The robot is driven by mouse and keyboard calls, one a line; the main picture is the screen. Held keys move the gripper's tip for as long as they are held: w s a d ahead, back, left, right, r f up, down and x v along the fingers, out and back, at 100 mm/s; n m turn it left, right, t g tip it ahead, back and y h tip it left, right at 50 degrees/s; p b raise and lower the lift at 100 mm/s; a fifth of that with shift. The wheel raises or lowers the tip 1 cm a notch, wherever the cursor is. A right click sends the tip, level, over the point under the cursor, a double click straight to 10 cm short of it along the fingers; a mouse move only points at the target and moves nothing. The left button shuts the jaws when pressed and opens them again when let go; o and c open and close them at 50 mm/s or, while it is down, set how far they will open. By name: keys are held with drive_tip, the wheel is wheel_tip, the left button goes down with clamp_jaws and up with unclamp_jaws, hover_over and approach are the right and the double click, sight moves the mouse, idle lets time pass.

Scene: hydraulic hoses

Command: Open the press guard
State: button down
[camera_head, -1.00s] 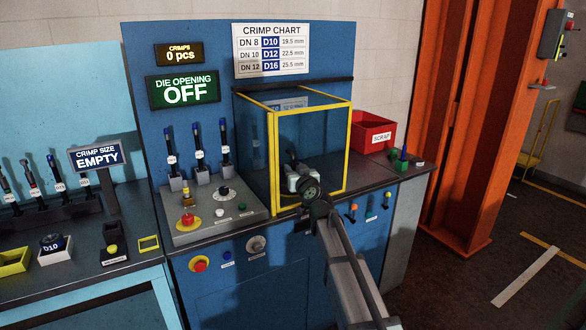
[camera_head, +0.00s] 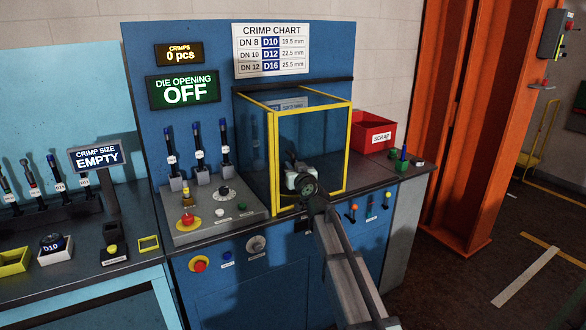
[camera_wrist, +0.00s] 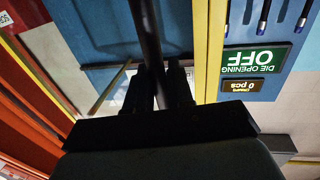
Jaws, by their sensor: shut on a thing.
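The press guard (camera_head: 273,165) is a clear-panelled box with a yellow frame, standing upright over the press bay at the blue machine's right. It looks closed. My gripper (camera_head: 293,162) is at the front face of the guard, and my wrist covers part of it. In the wrist view my gripper (camera_wrist: 160,80) is shut on a dark bar (camera_wrist: 148,35), which looks like the guard's handle. The bar runs away from between the fingers beside a yellow frame edge (camera_wrist: 214,50). The fingertips and the exact grip are partly hidden.
A control panel (camera_head: 240,216) with a red button and knobs lies left of the guard. A red scrap bin (camera_head: 372,133) stands behind right. The die opening display (camera_head: 183,91) reads OFF.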

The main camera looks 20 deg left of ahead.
sight(347, 148)
idle(0.3)
drive_tip(key=w+d, duration=1.8)
drive_tip(key=shift+w+d, duration=0.1)
drive_tip(key=c, duration=1.2)
unclamp_jaws()
drive_tip(key=shift+o, duration=0.2)
drive_tip(key=v, duration=1.3)
drive_tip(key=shift+s+d, duration=0.2)
drive_tip(key=shift+s, duration=0.15)
